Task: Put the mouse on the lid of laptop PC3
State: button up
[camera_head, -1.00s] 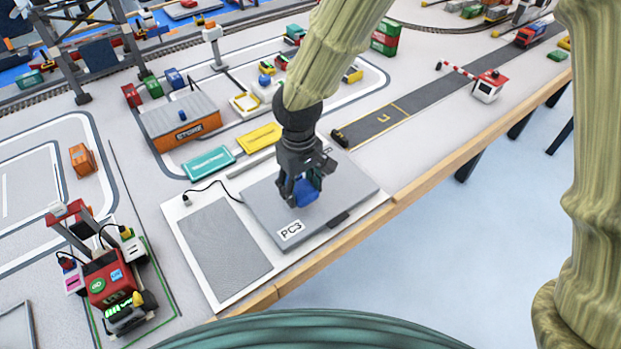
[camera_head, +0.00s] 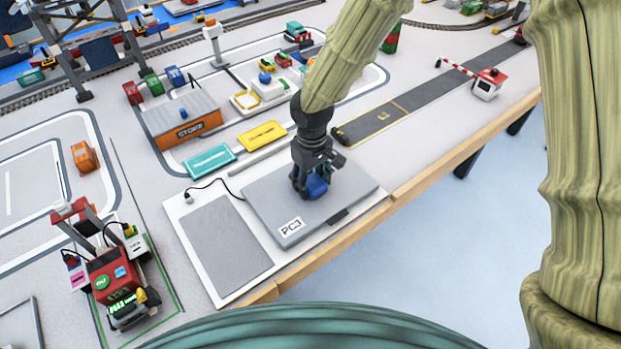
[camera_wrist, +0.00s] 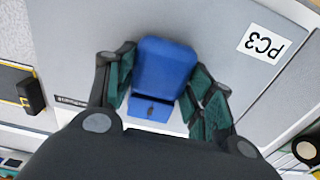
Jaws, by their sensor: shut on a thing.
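The blue mouse (camera_wrist: 165,70) is held between the fingers of my gripper (camera_wrist: 160,95) in the wrist view. My gripper (camera_head: 312,188) is over the grey lid of laptop PC3 (camera_head: 272,205) in the head view, with the mouse (camera_head: 317,187) low at its fingertips. The lid is closed and flat, with a white PC3 label (camera_head: 291,227) at its near left corner. The label also shows in the wrist view (camera_wrist: 263,44). The mouse is close above or touching the lid; I cannot tell which. The fingers hide part of it.
A grey mat (camera_head: 226,247) lies left of the laptop on a white board, with a cable (camera_head: 214,184) behind it. The wooden table edge (camera_head: 420,188) runs along the near right. Teal (camera_head: 209,160) and yellow (camera_head: 262,135) trays and an orange-grey store (camera_head: 181,120) stand behind.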

aim_at(312, 180)
jog(key=shift+f, duration=0.15)
jog(key=o, duration=1.1)
jog(key=shift+c, duration=0.2)
notch_tip(312, 180, up, 12)
jog(key=shift+b, duration=0.45)
